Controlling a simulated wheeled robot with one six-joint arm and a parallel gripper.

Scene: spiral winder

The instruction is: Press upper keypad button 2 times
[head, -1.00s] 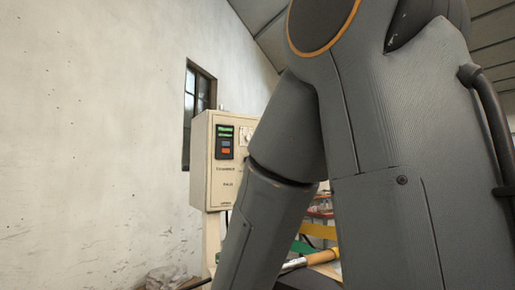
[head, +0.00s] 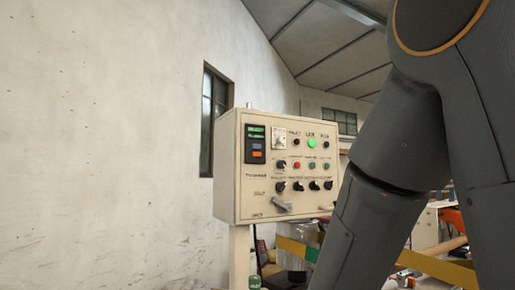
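A cream control box (head: 229,190) stands on a post left of centre in the head view. At the upper left of its panel is a dark keypad unit (head: 255,144) with a green lit display at its top. Below the display are a blue button (head: 257,145) and, under it, an orange button (head: 257,154). My arm fills the right side of the view and stays to the right of the box. My gripper is out of view.
The panel also carries several knobs, a lit green lamp (head: 312,143), a gauge (head: 279,137) and a lever (head: 281,205) at its lower edge. A pale wall with a window (head: 213,105) is on the left. Yellow bars (head: 297,249) and machinery stand behind my arm.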

